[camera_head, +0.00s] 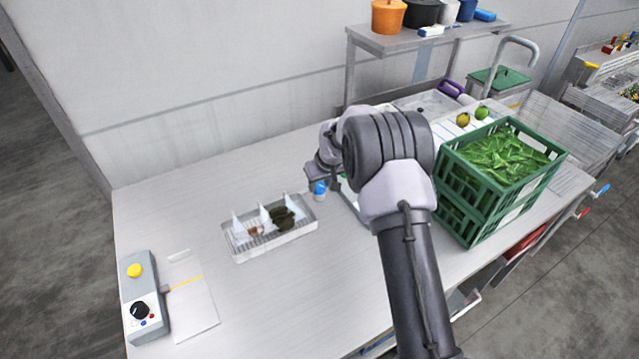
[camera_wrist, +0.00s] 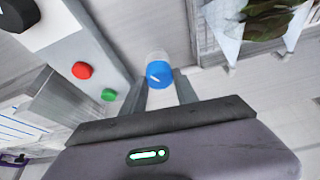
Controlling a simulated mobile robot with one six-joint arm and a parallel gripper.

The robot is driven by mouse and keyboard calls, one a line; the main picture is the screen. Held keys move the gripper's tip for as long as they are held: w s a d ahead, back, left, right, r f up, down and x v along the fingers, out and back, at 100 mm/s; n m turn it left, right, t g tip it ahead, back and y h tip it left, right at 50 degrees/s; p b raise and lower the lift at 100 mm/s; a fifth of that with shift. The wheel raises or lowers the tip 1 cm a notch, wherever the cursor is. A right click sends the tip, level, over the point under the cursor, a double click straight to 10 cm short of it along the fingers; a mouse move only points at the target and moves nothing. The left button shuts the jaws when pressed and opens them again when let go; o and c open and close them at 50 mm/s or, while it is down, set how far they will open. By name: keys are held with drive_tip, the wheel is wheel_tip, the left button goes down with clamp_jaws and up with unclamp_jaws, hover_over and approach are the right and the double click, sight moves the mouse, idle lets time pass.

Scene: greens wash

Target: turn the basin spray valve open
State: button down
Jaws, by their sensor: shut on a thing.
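A small round blue knob (camera_head: 320,187) with a pale body stands on the worktop, to the right of the divided tray. In the wrist view the blue knob (camera_wrist: 159,73) has a white mark on top and sits between the two fingers. My gripper (camera_wrist: 159,88) is shut on this blue knob. In the head view my own arm hides most of the gripper. Whether the knob is the basin spray valve, and how far it is turned, I cannot tell; the basin is not clearly seen.
A divided tray (camera_head: 270,248) with dark leaves lies to the left. A green crate (camera_head: 470,215) of greens stands right of my arm. A control box (camera_head: 144,300) with a yellow button is at front left. A panel (camera_wrist: 98,52) with red and green buttons is close by.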

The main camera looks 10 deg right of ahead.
drive_tip(key=shift+d+n+y+b, duration=0.1)
drive_tip(key=shift+n+y+b, duration=0.65)
drive_tip(key=shift+n, duration=0.75)
drive_tip(key=shift+g, duration=0.3)
drive_tip(key=c, duration=0.9)
unclamp_jaws()
drive_tip(key=shift+c, duration=0.2)
drive_tip(key=p+v, duration=0.3)
drive_tip(key=v, duration=1.4)
drive_tip(key=shift+r+p, duration=0.2)
drive_tip(key=shift+p, duration=0.1)
drive_tip(key=shift+s, duration=0.1)
